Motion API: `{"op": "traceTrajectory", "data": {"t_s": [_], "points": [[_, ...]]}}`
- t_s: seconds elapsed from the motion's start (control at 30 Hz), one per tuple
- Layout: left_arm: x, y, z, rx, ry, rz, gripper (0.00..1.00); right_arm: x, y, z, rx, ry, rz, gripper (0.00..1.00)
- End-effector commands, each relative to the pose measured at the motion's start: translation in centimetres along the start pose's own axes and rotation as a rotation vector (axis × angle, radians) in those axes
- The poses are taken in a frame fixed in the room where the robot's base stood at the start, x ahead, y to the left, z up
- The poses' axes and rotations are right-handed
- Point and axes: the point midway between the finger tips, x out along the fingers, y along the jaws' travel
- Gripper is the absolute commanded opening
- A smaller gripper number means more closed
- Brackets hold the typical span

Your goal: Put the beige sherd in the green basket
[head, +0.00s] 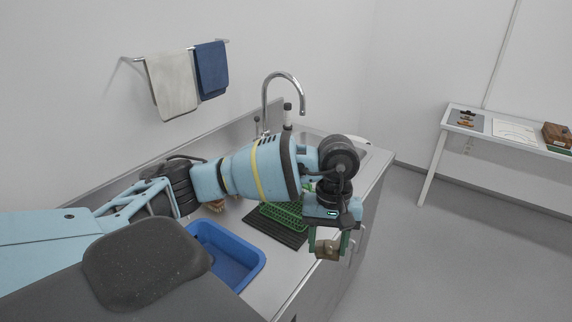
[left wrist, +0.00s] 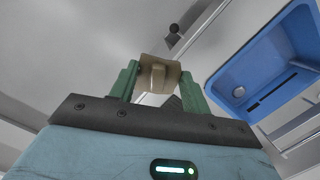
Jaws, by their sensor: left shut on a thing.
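The beige sherd (head: 328,250) is held between the green fingers of my left gripper (head: 328,244), just past the counter's front edge in the head view. In the left wrist view the sherd (left wrist: 158,72) sits between the two fingertips of my left gripper (left wrist: 158,78), with a raised ridge on its face. The green basket (head: 283,217) is on a dark ribbed mat on the counter, left of the gripper. My arm hides part of the basket. My right gripper is in neither view.
A blue tub (head: 228,258) stands on the counter left of the basket; it also shows in the left wrist view (left wrist: 232,78). A brush (head: 216,206) lies behind it. A tall tap (head: 284,76) rises behind my arm. A white side table (head: 480,128) is far right.

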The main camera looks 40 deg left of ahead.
Motion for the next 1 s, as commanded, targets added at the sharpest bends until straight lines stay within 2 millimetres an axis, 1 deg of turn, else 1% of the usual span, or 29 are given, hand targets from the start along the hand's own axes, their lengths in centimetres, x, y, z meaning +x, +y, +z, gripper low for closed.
{"op": "traceTrajectory", "data": {"t_s": [0.03, 0.1, 0.47, 0.77, 1.0], "points": [[-0.3, -0.3, -0.9, -0.101, -0.001, 0.016, 0.24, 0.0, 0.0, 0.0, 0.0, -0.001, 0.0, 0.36], [-0.8, -0.6, -2.0, -0.242, -0.001, 0.036, 0.24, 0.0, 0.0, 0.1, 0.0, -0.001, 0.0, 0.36], [-3.3, -2.7, -7.4, -0.938, 0.0, 0.139, 0.24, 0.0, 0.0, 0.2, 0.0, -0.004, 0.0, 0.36], [-5.3, -5.2, -11.4, -1.497, -0.002, 0.22, 0.24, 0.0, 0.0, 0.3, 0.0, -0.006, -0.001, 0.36], [-6.8, -7.6, -14.3, -1.939, -0.004, 0.284, 0.24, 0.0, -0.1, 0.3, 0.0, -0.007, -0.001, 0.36]]}}
